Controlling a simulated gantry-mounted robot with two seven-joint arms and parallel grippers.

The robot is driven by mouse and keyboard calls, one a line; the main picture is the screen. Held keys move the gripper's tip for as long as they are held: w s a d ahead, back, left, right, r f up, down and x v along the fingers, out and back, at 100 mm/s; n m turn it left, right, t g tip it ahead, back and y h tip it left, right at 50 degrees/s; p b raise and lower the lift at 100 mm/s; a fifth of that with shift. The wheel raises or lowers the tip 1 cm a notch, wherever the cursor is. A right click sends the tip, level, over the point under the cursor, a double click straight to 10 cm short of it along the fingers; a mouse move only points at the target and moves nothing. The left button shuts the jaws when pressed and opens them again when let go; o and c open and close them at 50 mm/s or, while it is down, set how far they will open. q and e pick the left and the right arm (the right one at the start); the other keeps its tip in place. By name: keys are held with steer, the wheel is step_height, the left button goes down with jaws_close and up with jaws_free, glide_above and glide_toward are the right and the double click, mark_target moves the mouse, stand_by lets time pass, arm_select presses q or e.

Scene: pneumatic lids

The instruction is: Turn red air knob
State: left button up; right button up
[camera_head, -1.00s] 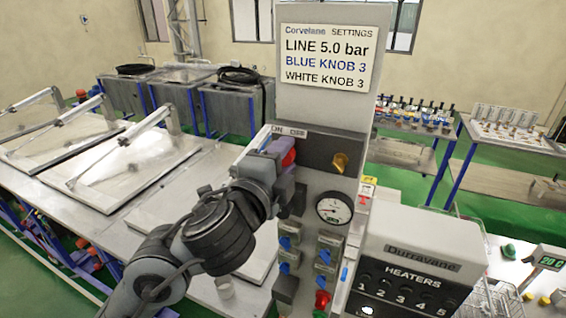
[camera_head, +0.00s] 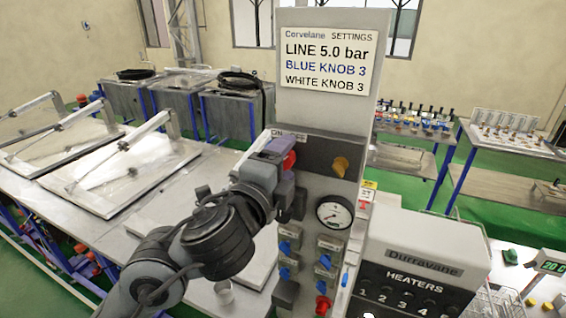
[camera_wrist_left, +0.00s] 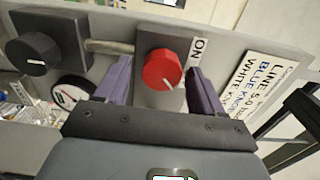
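The red air knob (camera_wrist_left: 163,70) sits on a grey block beside an ON label on the grey panel. A white line on its face points toward lower right in the left wrist view. In the head view the knob (camera_head: 290,160) shows only partly behind my left gripper (camera_head: 277,151). In the wrist view the two purple fingers of the left gripper (camera_wrist_left: 158,72) are spread, one on each side of the knob, with visible gaps between fingers and knob. My right gripper is not in view.
Blue valves (camera_head: 285,248) sit below. A heaters box (camera_head: 425,255) stands close at the right. A settings sign (camera_head: 327,60) is above. Benches with lids (camera_head: 125,170) lie left.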

arm_select(q)
steer(key=shift+s, duration=0.1)
steer(key=p+v, duration=0.2)
steer(key=v, duration=0.8)
steer(key=shift+s, duration=0.3)
steer(key=shift+a, duration=0.15)
